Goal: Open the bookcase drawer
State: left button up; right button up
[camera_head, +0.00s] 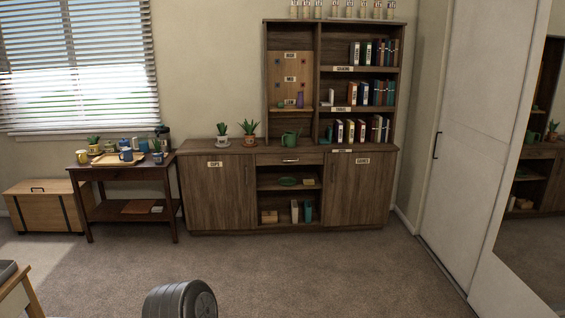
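The wooden bookcase (218,193) stands against the back wall, with a low cabinet base and a taller shelf unit on its right part. Its drawer (278,159) is a narrow panel at the top middle of the base, between two cabinet doors, with a small light handle (290,161). The drawer front looks flush, so it appears shut. Neither of my grippers shows in the head view, and the bookcase is across the room.
Potted plants and a green watering can (290,138) stand on the cabinet top. A side table (125,173) with a tray and mugs is on the left, beside a wooden chest (42,207). A dark ridged round object (180,300) is at the bottom. Carpet (310,270) before the bookcase is clear.

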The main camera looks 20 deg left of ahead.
aim_at(262, 160)
jog(key=i+j+u, duration=0.5)
jog(key=i, duration=0.35)
jog(key=i+u, duration=0.5)
jog(key=i, duration=1.45)
jog(key=i+j+z, duration=0.15)
jog(key=i+z, duration=0.25)
jog(key=i, duration=0.25)
jog(key=i+j+z, duration=0.4)
jog(key=i, duration=0.2)
jog(key=i+j+z, duration=0.4)
jog(key=i+j, duration=0.05)
jog(key=i, duration=0.1)
